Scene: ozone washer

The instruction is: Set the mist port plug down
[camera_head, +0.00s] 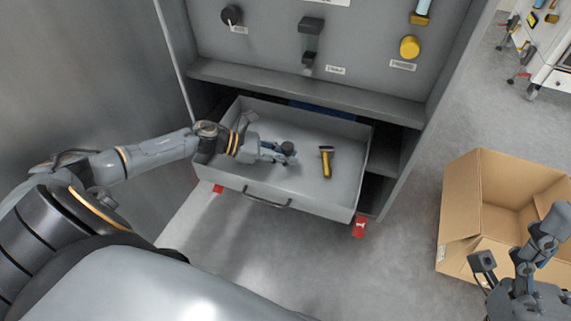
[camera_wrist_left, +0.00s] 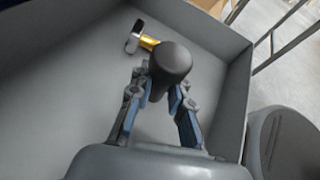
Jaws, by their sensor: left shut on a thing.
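The mist port plug, a dark grey piece with a rounded head (camera_head: 288,148), is between the fingers of my left gripper (camera_head: 276,152). In the left wrist view the plug (camera_wrist_left: 170,62) stands out beyond the fingertips, with the blue pads of my left gripper (camera_wrist_left: 160,95) closed on its narrower stem. My left gripper is over the inside of the open grey drawer (camera_head: 290,195). Whether the plug touches the drawer floor is not clear. My right gripper (camera_head: 540,250) is at the lower right, in front of the cardboard box; its finger opening is not clear.
A hammer with a yellow handle (camera_head: 326,162) lies in the drawer, right of the plug; it also shows in the left wrist view (camera_wrist_left: 146,42). The drawer floor around them is bare. The grey panel (camera_head: 270,50) with knobs rises behind. An open cardboard box (camera_head: 460,215) stands right.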

